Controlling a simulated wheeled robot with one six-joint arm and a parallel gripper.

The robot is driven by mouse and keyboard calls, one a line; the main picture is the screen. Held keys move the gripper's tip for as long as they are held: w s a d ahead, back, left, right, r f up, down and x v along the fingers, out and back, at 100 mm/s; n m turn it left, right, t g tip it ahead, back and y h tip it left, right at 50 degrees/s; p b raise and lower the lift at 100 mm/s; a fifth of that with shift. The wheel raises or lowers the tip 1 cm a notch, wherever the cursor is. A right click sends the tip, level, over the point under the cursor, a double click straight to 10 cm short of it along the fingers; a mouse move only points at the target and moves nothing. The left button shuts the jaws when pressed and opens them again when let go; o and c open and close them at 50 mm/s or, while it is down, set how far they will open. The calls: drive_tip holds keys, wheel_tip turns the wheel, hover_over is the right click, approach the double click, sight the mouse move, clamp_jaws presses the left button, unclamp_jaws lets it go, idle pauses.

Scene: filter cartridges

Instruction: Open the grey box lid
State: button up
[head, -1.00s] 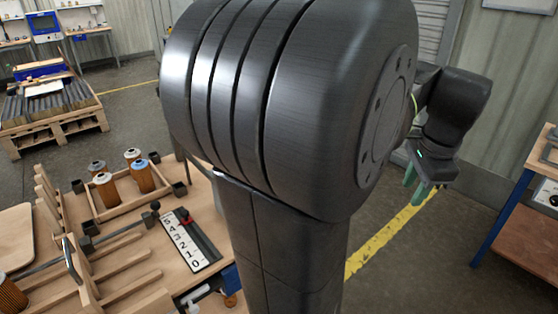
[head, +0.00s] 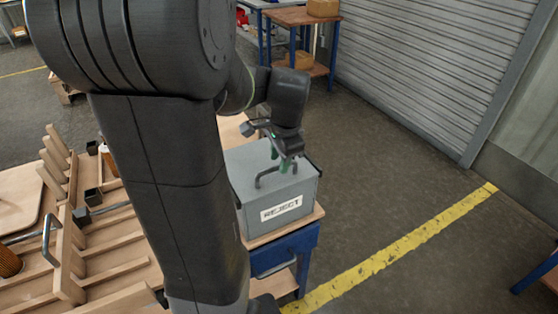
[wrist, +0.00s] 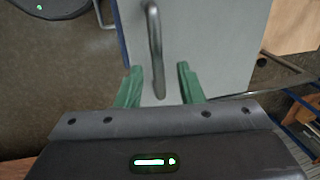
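The grey box (head: 285,206) with a REJECT label stands on the corner of a wooden bench top. Its flat lid (head: 245,165) lies closed on top, with a dark bar handle (head: 272,176) standing up from it. My gripper (head: 283,165) is above the lid by the handle, fingers pointing down. In the wrist view the two green fingers (wrist: 159,84) are apart, with the near end of the handle (wrist: 156,55) between them. I cannot tell whether either finger touches the handle.
My arm hides much of the bench left of the box. Wooden slatted racks (head: 100,262) with a metal handle (head: 50,240) stand at the left. The floor right of the box is clear, with a yellow line (head: 400,245). A blue-legged table (head: 300,18) stands behind.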

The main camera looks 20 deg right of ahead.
drive_tip(key=shift+f, duration=0.5)
clamp_jaws()
drive_tip(key=p, duration=0.4)
hover_over(253, 143)
drive_tip(key=shift+a, duration=0.1)
unclamp_jaws()
